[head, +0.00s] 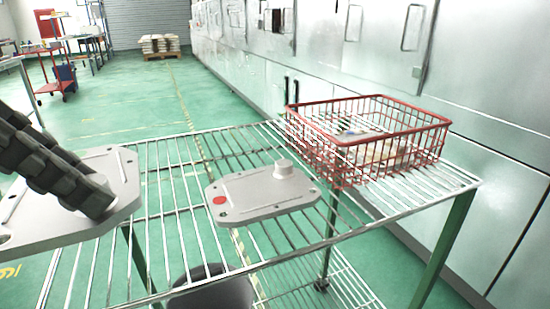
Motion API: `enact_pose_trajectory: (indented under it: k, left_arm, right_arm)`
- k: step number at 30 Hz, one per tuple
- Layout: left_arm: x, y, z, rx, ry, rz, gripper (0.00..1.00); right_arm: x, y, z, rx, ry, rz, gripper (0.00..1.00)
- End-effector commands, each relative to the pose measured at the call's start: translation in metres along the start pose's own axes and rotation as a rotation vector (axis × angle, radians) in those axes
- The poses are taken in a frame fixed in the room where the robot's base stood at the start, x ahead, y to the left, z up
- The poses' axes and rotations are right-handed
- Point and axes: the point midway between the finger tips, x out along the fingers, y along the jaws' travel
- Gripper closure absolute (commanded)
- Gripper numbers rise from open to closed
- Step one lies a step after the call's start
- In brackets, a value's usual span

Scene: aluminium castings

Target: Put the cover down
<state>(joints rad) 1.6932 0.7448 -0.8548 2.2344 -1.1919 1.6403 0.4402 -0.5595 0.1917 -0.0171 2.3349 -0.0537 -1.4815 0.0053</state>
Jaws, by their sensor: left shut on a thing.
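A flat grey cast cover (118,170) with rounded corners and bolt holes is at the left edge. My left gripper (97,200) has its dark ridged fingers shut on the raised boss of this cover. The fingers hide part of the cover, and its left end is cut off by the frame. The cover overlaps the left part of the wire rack in the picture; I cannot tell whether it touches it. A second grey cover (255,193), with a round boss and a red dot, lies flat on the rack. My right gripper is not in view.
The wire rack (168,232) has free room between the two covers. A red wire basket (441,142) holding some items stands at its back right. A dark bin (212,292) is below. Metal cabinets (340,45) line the right side.

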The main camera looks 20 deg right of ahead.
Motion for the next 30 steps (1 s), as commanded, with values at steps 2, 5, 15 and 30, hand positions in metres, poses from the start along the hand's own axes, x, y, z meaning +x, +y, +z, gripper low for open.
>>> enact_pose_trajectory:
  k: [2,5,15,30]
  left_arm:
    - [0.000,0.000,0.001,0.001,-0.002,0.000,1.00]
    - [0.000,0.000,0.001,0.001,-0.002,0.000,1.00]
    - [0.054,0.034,0.025,-0.001,0.001,-0.005,1.00]
    - [0.113,0.069,0.044,0.002,-0.001,-0.001,1.00]
  right_arm:
    - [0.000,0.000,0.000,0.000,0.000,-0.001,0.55]
    - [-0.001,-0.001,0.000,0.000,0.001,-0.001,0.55]
    - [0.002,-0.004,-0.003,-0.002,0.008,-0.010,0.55]
    - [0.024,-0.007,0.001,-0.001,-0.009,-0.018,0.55]
